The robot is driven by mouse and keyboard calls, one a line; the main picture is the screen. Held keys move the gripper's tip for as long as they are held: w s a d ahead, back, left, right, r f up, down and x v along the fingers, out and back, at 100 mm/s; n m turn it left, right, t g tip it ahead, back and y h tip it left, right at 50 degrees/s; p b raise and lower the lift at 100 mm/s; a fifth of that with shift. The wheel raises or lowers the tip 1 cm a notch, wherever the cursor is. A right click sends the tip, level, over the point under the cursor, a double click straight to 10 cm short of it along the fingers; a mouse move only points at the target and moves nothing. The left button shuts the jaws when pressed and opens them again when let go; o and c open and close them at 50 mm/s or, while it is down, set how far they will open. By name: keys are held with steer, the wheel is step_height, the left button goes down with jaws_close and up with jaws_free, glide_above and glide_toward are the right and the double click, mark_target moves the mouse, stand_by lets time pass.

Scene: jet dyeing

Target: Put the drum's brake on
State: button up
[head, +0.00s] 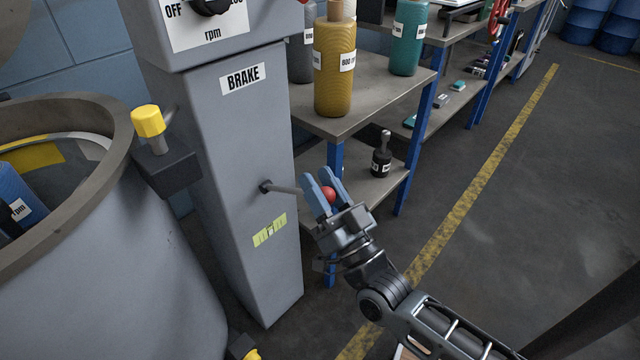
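The grey machine column carries a label reading BRAKE (243,78). Below it a thin grey brake lever (283,189) sticks out of a dark pivot on the column's face, pointing right, close to level in the picture. The lever ends in a red ball knob (329,194). My gripper (321,181) reaches up from the lower right, its two blue fingers on either side of the knob. I cannot tell whether the fingers press on the knob or only surround it. A yellow-green marking (270,231) is on the column below the lever.
A round grey vessel (120,240) with a yellow-topped clamp (148,122) stands at left. A blue-legged shelf (362,100) with yellow and teal cones and a dark bottle (381,155) stands close behind my gripper. The floor to the right is clear, with a yellow line (480,180).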

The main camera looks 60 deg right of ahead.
steer(key=o, duration=0.4)
steer(key=shift+s, duration=0.1)
steer(key=shift+f, duration=0.1)
steer(key=v, duration=0.7)
steer(key=shift+s+a, duration=0.2)
steer(key=shift+s, duration=0.15)
steer(key=shift+f, duration=0.1)
steer(key=s+a+r+n+g+y, duration=0.2)
steer(key=s+a+n+g+y, duration=0.55)
steer(key=s+a+y, duration=0.65)
step_height(320, 180, up, 16)
steer(key=n+t+h+p, duration=0.1)
steer(key=n+h+p, duration=0.1)
steer(key=p, duration=1.3)
steer(key=shift+w+a, duration=0.35)
steer(key=shift+a, duration=0.1)
